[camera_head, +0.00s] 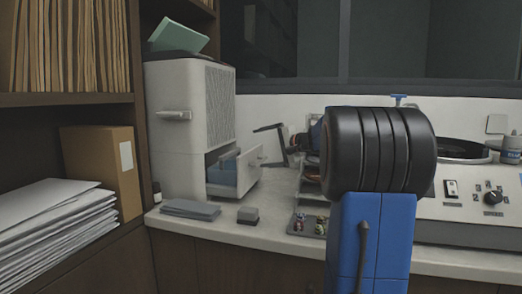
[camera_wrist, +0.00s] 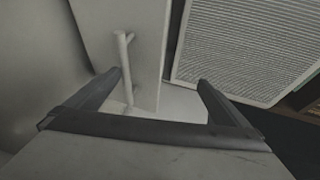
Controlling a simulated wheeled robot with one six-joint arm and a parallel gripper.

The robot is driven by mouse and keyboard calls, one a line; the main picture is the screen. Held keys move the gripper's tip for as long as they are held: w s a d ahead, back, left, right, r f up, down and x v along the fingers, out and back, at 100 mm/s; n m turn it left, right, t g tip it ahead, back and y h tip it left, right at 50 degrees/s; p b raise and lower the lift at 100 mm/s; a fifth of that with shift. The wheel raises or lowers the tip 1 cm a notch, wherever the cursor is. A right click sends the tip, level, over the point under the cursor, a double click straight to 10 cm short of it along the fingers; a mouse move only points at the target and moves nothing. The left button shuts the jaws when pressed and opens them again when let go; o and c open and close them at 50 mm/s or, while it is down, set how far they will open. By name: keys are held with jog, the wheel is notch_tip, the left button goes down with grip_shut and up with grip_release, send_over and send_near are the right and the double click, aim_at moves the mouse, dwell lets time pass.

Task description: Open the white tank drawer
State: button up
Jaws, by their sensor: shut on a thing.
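The white tank (camera_head: 178,130) stands at the left of the counter. Its lower drawer (camera_head: 248,170) is pulled partly out, and blue shows inside. The drawer's pale handle (camera_head: 262,158) is on its front; in the wrist view the handle (camera_wrist: 125,70) is an upright bar on a pale panel. My gripper (camera_head: 258,148) is at the drawer front, its dark fingers pointing left. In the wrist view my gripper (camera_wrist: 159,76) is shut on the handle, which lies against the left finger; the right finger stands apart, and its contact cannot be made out.
A grey flat pad (camera_head: 190,209) and a small grey block (camera_head: 248,215) lie on the counter in front of the tank. A green item (camera_head: 178,35) sits on top. A shelf with papers (camera_head: 50,220) is at left; a control panel (camera_head: 475,195) is at right.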

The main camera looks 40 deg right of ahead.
jog(key=shift+s+d+r, duration=0.15)
jog(key=shift+s+r, duration=0.5)
jog(key=shift+s, duration=0.35)
jog(key=shift+s+d+r, duration=0.1)
jog(key=shift+s+r, duration=0.5)
jog(key=shift+s, duration=0.35)
jog(key=shift+s+a+r, duration=0.15)
jog(key=shift+s+r, duration=0.15)
jog(key=shift+s, duration=0.2)
jog(key=c, duration=1.3)
jog(key=shift+d+f+v, duration=0.1)
jog(key=shift+f+v, duration=0.15)
jog(key=shift+v, duration=1.55)
jog(key=shift+d+f+v, duration=0.1)
jog(key=shift+f+v, duration=0.2)
jog(key=shift+v, duration=1.5)
jog(key=shift+d+f+v, duration=0.1)
jog(key=shift+f+v, duration=0.15)
jog(key=shift+v, duration=1.6)
jog(key=shift+c, duration=0.2)
jog(key=shift+s+a, duration=0.1)
